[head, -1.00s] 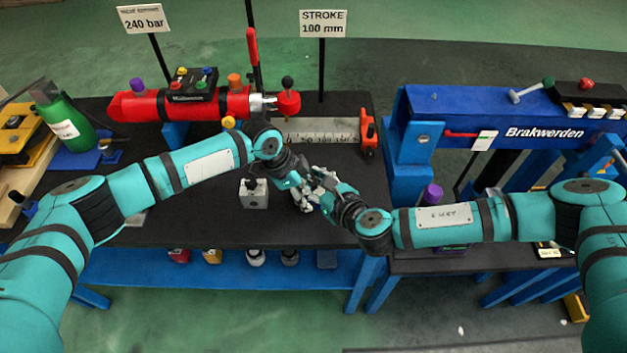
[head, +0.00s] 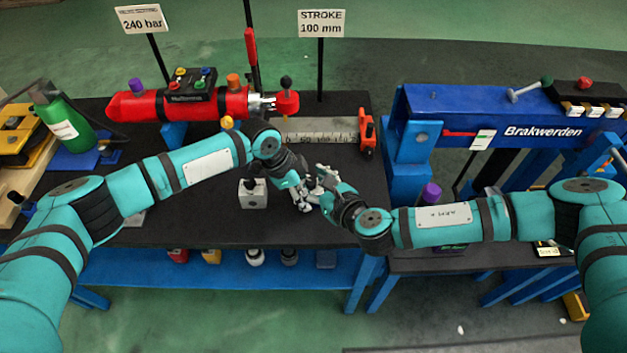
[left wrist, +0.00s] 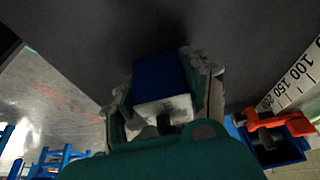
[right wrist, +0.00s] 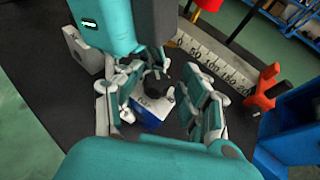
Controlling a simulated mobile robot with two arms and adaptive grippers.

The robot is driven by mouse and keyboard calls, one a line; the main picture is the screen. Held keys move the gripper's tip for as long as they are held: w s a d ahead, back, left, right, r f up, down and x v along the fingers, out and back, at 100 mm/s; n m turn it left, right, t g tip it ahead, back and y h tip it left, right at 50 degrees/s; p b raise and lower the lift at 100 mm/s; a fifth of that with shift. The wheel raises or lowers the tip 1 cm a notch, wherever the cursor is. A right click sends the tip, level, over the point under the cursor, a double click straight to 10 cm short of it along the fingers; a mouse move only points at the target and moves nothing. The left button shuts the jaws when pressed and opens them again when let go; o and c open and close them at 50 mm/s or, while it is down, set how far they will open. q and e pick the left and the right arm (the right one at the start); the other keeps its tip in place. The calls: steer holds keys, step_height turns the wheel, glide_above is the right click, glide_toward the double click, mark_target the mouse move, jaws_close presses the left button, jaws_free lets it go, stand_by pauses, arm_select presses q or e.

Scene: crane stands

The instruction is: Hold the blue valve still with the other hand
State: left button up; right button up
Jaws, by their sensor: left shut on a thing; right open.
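The blue valve is a small blue block with a white face (left wrist: 160,84) and a dark stem. My left gripper (left wrist: 165,92) is shut on it, with a finger on each side. In the right wrist view the valve (right wrist: 149,117) shows its blue and white sides and a black knob on top. My right gripper (right wrist: 160,108) is open, its fingers spread on either side of the valve; I cannot tell whether they touch it. In the head view both grippers meet above the black table, and the valve is mostly hidden between them.
A grey block (head: 253,195) stands left of the grippers. A red cylinder (head: 185,103) and a ruler plate (head: 315,130) with an orange-red clamp (head: 367,135) lie behind. The blue press frame (head: 480,108) stands to the right.

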steer(key=shift+s, duration=0.15)
steer(key=v, duration=0.7)
steer(key=shift+s+d+r, duration=0.2)
steer(key=shift+s+d, duration=0.05)
steer(key=shift+w+r, duration=0.1)
steer(key=shift+c, duration=1.2)
steer(key=w+d+r+n+g+y, duration=0.1)
steer(key=w+d+n+g+y, duration=0.1)
steer(key=d+n+g+y, duration=0.4)
steer(key=shift+n+g+h, duration=0.3)
steer(key=shift+n+h, duration=0.1)
steer(key=shift+n, duration=0.2)
steer(key=x, duration=1.1)
steer(key=shift+w, duration=0.25)
